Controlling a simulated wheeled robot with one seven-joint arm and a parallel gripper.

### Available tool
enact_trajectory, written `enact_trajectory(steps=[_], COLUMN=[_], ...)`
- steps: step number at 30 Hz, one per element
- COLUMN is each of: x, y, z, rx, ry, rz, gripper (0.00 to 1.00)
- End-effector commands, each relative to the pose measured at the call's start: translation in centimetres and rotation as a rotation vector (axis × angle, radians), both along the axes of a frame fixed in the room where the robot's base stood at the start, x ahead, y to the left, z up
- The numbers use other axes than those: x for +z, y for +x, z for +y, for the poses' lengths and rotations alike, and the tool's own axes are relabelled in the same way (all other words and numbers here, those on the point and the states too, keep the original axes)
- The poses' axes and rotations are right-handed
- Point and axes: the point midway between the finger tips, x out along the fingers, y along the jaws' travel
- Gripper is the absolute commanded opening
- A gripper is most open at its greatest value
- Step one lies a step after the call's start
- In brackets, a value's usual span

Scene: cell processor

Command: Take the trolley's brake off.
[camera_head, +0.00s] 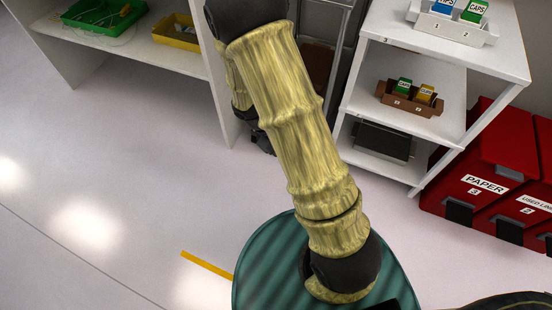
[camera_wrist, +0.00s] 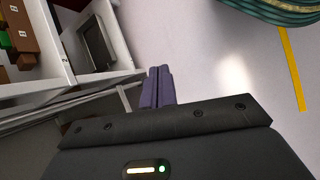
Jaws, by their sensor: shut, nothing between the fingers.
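A grey metal frame, which looks like the trolley (camera_head: 341,50), stands behind my arm in the head view, between the white bench and the white shelf unit. My arm hides much of it. Pale metal bars that may be part of it show at the left in the wrist view (camera_wrist: 72,110). I cannot make out the brake in either view. My gripper (camera_wrist: 158,88) shows in the wrist view with its purple fingers together and nothing between them. It is over the floor, near the ends of the bars; contact cannot be told.
The white shelf unit (camera_head: 478,55) holds brown and white boxes. Red bins (camera_head: 478,165) stand at its right. A white bench (camera_head: 150,50) with green (camera_head: 104,14) and yellow (camera_head: 178,32) trays is at upper left. The floor (camera_head: 110,160) at left is clear, with a yellow line (camera_head: 207,265).

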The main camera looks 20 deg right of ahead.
Motion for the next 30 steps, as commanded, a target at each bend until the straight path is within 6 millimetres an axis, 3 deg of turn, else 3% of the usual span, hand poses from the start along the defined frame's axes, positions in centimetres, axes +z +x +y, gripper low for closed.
enact_trajectory(steps=[1, 3, 10, 17, 23, 30], x=[-2.8, -5.2, -12.9, -20.5, -27.4, -35.2], y=[0.4, 1.1, 4.0, 7.4, 10.4, 12.7], z=[-0.2, -0.7, -1.8, -1.7, -0.2, 3.0], rx=[0.052, 0.125, 0.385, 0.673, 0.950, 1.281], ry=[-0.053, -0.126, -0.385, -0.659, -0.896, -1.143], rz=[0.040, 0.087, 0.210, 0.284, 0.307, 0.282], gripper=[0.00, 0.00, 0.00, 0.00, 0.00, 0.00])
